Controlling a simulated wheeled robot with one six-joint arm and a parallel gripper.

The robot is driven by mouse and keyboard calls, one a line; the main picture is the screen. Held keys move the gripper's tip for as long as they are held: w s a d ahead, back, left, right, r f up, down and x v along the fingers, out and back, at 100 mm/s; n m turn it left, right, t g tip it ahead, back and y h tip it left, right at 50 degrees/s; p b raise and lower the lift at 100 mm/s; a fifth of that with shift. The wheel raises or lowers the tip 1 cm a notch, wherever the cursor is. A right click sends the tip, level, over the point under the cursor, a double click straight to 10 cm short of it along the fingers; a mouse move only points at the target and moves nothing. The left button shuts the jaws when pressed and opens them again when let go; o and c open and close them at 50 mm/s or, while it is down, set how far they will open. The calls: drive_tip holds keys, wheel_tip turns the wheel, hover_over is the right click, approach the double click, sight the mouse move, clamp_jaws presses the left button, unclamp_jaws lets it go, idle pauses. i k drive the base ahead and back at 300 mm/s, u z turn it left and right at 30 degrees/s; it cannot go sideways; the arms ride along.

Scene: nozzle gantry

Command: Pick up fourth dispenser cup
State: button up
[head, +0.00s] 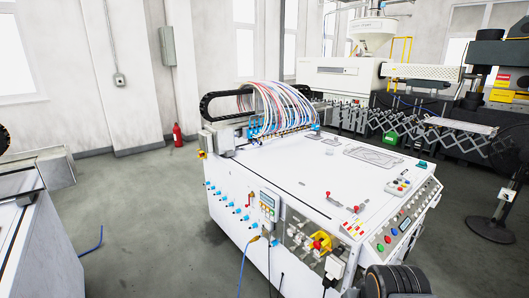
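A white machine cabinet (300,178) stands in the middle of the head view. A nozzle gantry (262,136) runs along the back of its top, with many coloured tubes (285,100) arching into it. Small blue and metal fittings (254,129) sit in a row below the tubes. They are too small for me to pick out single dispenser cups or to tell which is the fourth. I cannot make out my gripper. A black ribbed part at the bottom edge and a dark part at the left edge show, but neither shows fingers.
The cabinet's flat top is mostly clear, with a grey plate (373,156) on it. A control panel (405,222) with buttons lines its right edge. A blue cable (242,268) hangs in front. A fan (492,227) stands right. Open floor (150,220) lies left.

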sight(330, 150)
drive_tip(key=u, duration=0.85)
drive_tip(key=i, duration=1.3)
drive_tip(key=z, duration=1.4)
drive_tip(key=k, duration=0.5)
drive_tip(key=z, duration=1.65)
drive_tip(key=i, duration=4.15)
